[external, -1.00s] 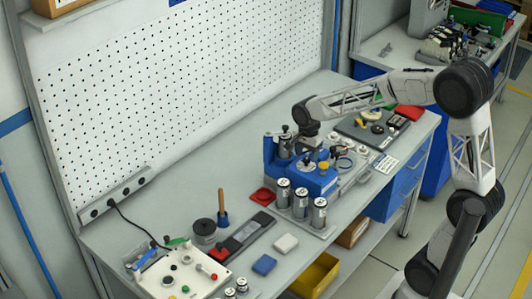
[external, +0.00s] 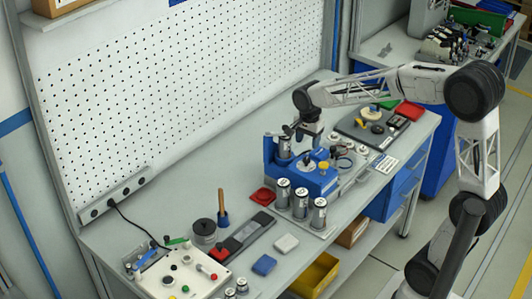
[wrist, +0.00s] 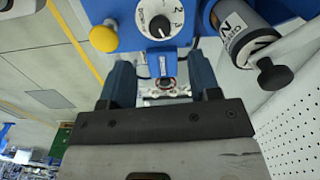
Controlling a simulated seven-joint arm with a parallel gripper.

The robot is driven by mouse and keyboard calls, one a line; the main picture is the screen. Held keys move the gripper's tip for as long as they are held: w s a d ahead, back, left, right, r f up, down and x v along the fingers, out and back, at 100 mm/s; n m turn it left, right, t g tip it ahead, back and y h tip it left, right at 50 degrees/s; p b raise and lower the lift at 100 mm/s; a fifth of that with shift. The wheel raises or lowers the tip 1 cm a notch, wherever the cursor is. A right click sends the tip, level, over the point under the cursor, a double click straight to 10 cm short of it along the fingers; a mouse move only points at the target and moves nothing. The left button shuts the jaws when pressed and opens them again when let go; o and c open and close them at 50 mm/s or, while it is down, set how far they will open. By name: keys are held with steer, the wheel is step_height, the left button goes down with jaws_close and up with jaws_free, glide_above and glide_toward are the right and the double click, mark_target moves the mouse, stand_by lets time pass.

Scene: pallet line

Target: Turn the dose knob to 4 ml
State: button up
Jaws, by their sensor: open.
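The dose knob (wrist: 160,26) is a black knob on a round white dial, seen at the top centre of the wrist view. Numerals 2 and 3 show on the dial's right side; the knob's setting is too small to read surely. The dial sits on a blue dosing machine (external: 322,184), which stands mid-bench in the external view. My gripper (wrist: 161,82) is open, its two blue-grey fingers pointing toward the machine with the dial beyond them. Nothing is held between them. In the external view my gripper (external: 309,136) hangs over the machine, apart from the knob.
A yellow button (wrist: 104,38) is left of the dial. A labelled metal cylinder (wrist: 240,32) with a black knob (wrist: 275,74) is on the right. Several metal canisters (external: 300,203) stand in front of the machine. A pegboard (external: 190,90) backs the bench.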

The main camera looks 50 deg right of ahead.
mark_target(307, 159)
steer(key=s+n+t, duration=0.1)
steer(key=n, duration=0.3)
steer(key=s+a+n+t+h, duration=0.1)
steer(key=n, duration=0.3)
steer(key=s+n+t, duration=0.1)
steer(key=n+t, duration=0.1)
steer(key=n, duration=0.2)
steer(key=shift+s+a+f+n+h, duration=0.2)
steer(key=shift+f+n+h, duration=0.1)
steer(key=shift+h, duration=0.1)
steer(key=shift+x, duration=3.9)
steer(key=c, duration=0.9)
